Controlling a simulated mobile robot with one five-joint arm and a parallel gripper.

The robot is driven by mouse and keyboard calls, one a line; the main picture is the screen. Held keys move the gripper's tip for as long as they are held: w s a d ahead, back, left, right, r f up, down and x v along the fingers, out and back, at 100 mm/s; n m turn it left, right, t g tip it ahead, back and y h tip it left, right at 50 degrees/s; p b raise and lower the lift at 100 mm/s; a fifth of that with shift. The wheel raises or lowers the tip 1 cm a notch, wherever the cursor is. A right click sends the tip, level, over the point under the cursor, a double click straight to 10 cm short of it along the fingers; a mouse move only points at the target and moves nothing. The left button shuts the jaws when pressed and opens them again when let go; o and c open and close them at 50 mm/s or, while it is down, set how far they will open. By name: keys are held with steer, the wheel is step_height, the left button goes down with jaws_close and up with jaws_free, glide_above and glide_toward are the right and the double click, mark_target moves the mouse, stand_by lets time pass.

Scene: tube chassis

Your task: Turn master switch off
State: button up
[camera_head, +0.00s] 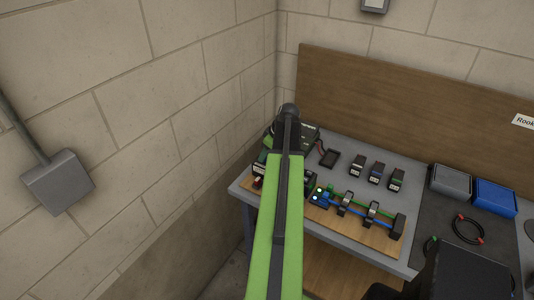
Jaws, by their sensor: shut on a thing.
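My green arm (276,222) reaches from the bottom of the view up toward the back left of the workbench, with a dark joint (290,109) at its far end. My gripper is hidden behind the arm, so its fingers and anything between them do not show. A small red part (258,182) shows just left of the arm, at the left end of a wooden board (376,240). It may be the master switch, but it is too small and partly covered to tell its position.
The board carries a blue fitting with a lit green spot (319,196), green and blue tubes, clamps and a black end block (398,226). Several small dark blocks (376,172) stand behind. Grey (451,181) and blue (494,197) bins are right. Walls close the left and back.

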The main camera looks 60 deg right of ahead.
steer(key=shift+c, duration=1.1)
steer(key=shift+d, duration=0.4)
jaws_close()
steer(key=shift+a, duration=0.3)
steer(key=shift+a+m+h, duration=0.15)
steer(key=shift+m+h, duration=0.15)
steer(key=shift+m, duration=0.4)
steer(key=m+h, duration=0.1)
steer(key=m, duration=0.2)
steer(key=m+g+h, duration=0.1)
steer(key=m, duration=0.3)
steer(key=shift+w+a, duration=0.1)
steer(key=shift+a, duration=0.1)
steer(key=m, duration=0.2)
steer(key=m+g+h, duration=0.1)
steer(key=m, duration=0.1)
steer(key=shift+w+h, duration=0.15)
steer(key=shift+h, duration=0.15)
steer(key=shift+m+g, duration=0.6)
steer(key=shift+m, duration=0.8)
steer(key=shift+m+g, duration=0.6)
steer(key=shift+m, duration=0.8)
